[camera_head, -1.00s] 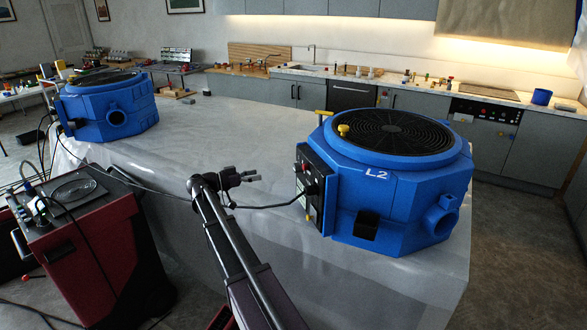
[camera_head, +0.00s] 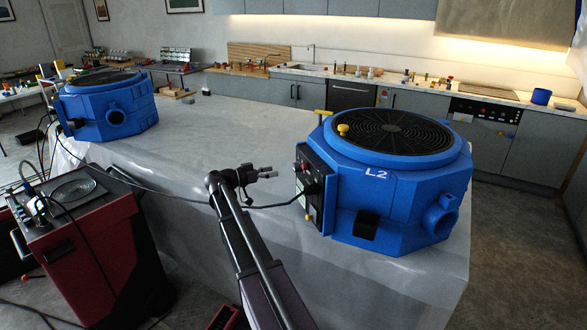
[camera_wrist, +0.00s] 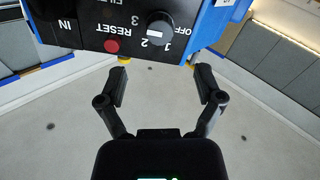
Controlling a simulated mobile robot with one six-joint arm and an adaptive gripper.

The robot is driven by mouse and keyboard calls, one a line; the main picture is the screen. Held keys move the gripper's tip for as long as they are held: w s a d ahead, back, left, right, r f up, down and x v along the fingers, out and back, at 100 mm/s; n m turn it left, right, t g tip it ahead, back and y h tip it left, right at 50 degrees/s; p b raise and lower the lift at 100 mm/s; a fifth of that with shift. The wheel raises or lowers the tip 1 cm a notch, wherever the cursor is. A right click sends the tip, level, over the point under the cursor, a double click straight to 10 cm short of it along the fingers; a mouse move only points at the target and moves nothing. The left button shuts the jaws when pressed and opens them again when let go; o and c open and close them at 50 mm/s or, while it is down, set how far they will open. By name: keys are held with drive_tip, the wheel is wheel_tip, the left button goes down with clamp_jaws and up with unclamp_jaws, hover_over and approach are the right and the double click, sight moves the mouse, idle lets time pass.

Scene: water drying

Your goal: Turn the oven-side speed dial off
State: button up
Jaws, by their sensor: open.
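The oven-side blue machine (camera_head: 395,195), marked L2, stands on the covered table, with a black control panel (camera_head: 312,190) on its left side. In the wrist view the round black speed dial (camera_wrist: 160,26) shows upside down at the top, ringed by the marks OFF, 1, 2 and 3. A white bar shows on its face; I cannot tell which mark it points to. My gripper (camera_head: 266,172) is a short way left of the panel. In the wrist view my gripper (camera_wrist: 160,76) is open and empty, its fingertips just short of the panel, apart from the dial.
A red RESET button (camera_wrist: 112,46) sits beside the dial on the panel. A dark cable (camera_head: 270,206) runs to the panel past my arm. A second blue machine (camera_head: 108,108) stands at the table's far left. A red cart (camera_head: 85,225) is at the left.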

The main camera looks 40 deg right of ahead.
sight(293, 167)
drive_tip(key=shift+x, duration=4)
drive_tip(key=c, duration=1.2)
